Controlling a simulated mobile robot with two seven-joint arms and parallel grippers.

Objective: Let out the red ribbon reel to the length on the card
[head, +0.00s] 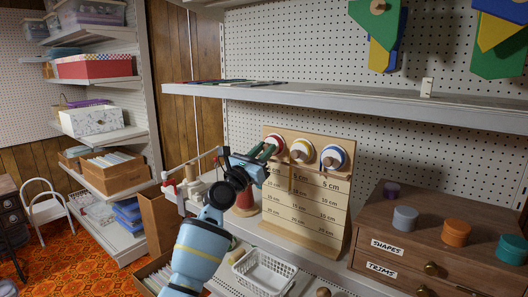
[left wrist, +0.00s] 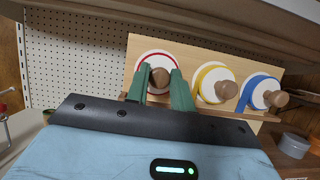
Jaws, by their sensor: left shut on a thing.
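A wooden board (head: 335,238) stands upright on the shelf and carries a row of three reels above printed centimetre scales. The red ribbon reel (head: 276,143) is the leftmost; in the left wrist view the red reel (left wrist: 139,76) shows a white face with a red rim and a wooden knob (left wrist: 159,77). My left gripper (head: 269,152) reaches it from the lower left, its green fingers shut on the knob. No hanging red ribbon can be made out; my gripper and arm cover part of the left scale. No separate card can be identified. My right gripper is not in view.
The yellow reel (head: 301,149) and blue reel (head: 334,156) sit close to the right. A white basket (head: 264,272) is in front of the board. A wooden drawer cabinet (head: 430,235) with coloured spools stands at right. A shelf (head: 330,97) overhangs the board.

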